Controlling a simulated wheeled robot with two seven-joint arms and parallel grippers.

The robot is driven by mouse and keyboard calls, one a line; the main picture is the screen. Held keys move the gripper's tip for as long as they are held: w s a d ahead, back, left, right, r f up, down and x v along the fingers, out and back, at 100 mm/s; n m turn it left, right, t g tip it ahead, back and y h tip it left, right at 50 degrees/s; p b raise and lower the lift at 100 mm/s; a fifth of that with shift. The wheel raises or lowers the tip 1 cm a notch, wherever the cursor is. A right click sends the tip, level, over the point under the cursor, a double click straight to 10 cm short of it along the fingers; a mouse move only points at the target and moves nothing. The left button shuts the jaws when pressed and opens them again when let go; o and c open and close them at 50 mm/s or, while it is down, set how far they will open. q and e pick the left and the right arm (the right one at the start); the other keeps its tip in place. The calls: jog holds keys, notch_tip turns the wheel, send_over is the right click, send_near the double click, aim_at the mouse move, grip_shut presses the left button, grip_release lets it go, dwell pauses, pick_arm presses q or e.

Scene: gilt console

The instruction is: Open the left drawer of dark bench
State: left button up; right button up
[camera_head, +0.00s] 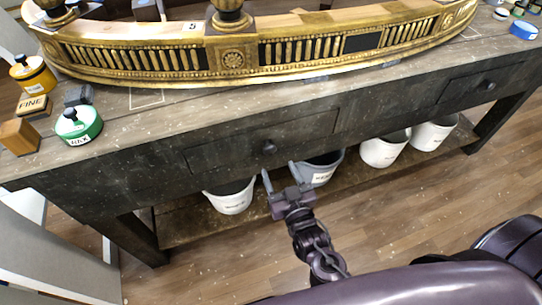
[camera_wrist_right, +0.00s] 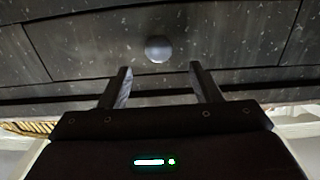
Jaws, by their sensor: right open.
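The dark bench (camera_head: 120,178) runs across the head view. Its left drawer (camera_head: 225,152) is shut, flush with the front, and has a small round dark knob (camera_head: 269,147). My right gripper (camera_head: 279,170) is open and empty just below and in front of that knob. In the right wrist view the knob (camera_wrist_right: 158,48) lies beyond the fingertips, centred between the two fingers (camera_wrist_right: 160,74) and not touching them. The drawer front (camera_wrist_right: 100,45) fills the upper part of that view. My left gripper is not in view.
A second drawer with a knob (camera_head: 487,85) is at the bench's right. Several buckets, including a white one (camera_head: 231,196) and a grey one (camera_head: 321,169), stand on the lower shelf. A gilt console piece (camera_head: 230,55), a green tin (camera_head: 79,125) and wooden blocks (camera_head: 20,136) lie on top.

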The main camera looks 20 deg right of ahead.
aim_at(271, 152)
jog(key=w, duration=0.7)
jog(key=shift+c, duration=0.5)
grip_shut()
